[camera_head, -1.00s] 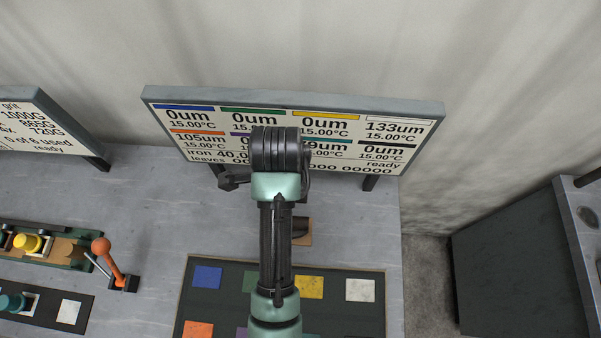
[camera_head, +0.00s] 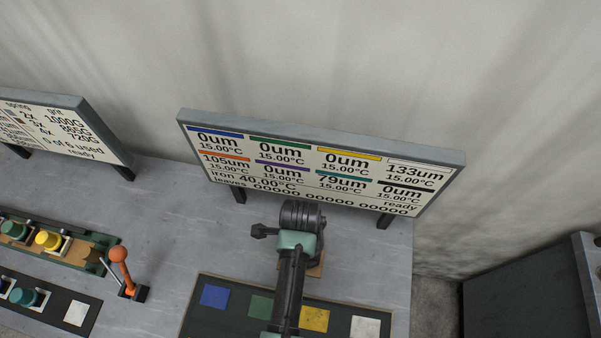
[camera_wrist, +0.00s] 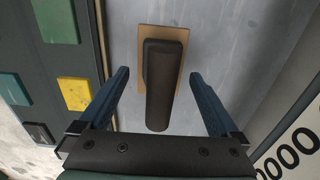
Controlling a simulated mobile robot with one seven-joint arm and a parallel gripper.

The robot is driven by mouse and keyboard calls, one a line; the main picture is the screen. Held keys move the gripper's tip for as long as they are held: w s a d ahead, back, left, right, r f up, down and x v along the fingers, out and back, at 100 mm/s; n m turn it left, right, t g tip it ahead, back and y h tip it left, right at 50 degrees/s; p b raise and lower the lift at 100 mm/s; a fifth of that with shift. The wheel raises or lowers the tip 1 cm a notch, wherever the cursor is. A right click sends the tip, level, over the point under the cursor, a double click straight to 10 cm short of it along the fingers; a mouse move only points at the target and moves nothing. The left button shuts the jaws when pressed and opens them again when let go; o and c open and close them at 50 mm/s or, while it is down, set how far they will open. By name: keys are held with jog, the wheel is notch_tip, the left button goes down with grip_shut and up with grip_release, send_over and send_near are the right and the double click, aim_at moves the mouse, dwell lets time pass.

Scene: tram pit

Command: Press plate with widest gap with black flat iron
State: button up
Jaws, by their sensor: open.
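The black flat iron (camera_wrist: 160,85) rests on a small wooden stand (camera_wrist: 180,33) in the wrist view. My gripper (camera_wrist: 159,75) is open, its blue fingers on either side of the iron's dark handle, with gaps to both. In the head view my arm hides the iron; a bit of the stand (camera_head: 316,270) shows. The display (camera_head: 320,165) reads 133um under white, 105um under orange, 79um under teal, and 0um under the other colours. The white plate (camera_head: 365,327) lies at the right of the dark board's back row, beside the yellow plate (camera_head: 314,319).
The blue plate (camera_head: 215,296) and green plate (camera_head: 261,306) share that row. An orange-knobbed lever (camera_head: 120,262) and a rack with coloured knobs (camera_head: 48,240) stand at left. A second display (camera_head: 65,135) is behind them. A dark cabinet (camera_head: 520,295) stands right, across a gap.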

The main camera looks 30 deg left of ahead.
jog(key=shift+f, duration=0.7)
jog(key=shift+c, duration=0.3)
grip_shut()
jog(key=shift+w+r, duration=0.1)
